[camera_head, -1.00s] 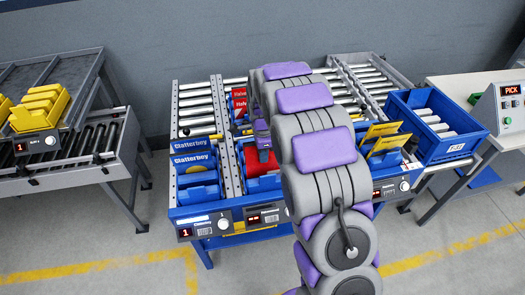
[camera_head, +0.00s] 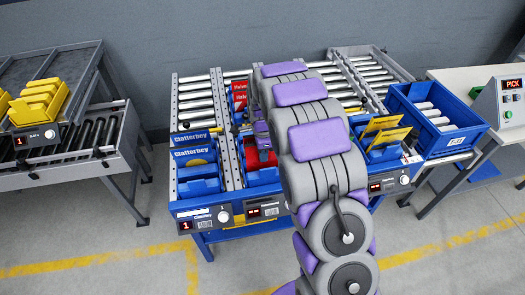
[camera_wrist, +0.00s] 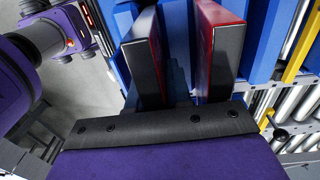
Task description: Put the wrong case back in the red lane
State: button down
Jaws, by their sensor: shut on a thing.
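The red lane is the second lane from the left. Upright red cases (camera_head: 239,95) stand at its back, and a red case (camera_head: 251,157) shows in the blue tray at its front. My gripper (camera_head: 263,148) is over this front tray, pointing down, with its tips by the red case. It is shut on a red case, though my arm hides most of the grip.
The left lane holds blue cases (camera_head: 193,156). Yellow cases (camera_head: 385,137) stand in the lane right of my arm. A blue tote (camera_head: 437,148) sits at the far right, by a control box (camera_head: 510,102).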

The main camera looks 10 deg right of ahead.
dwell(0.3)
jog(key=c, duration=0.6)
grip_release()
jog(key=shift+o, duration=0.2)
jog(key=shift+r+p, duration=1.6)
jog(key=shift+r, duration=2.4)
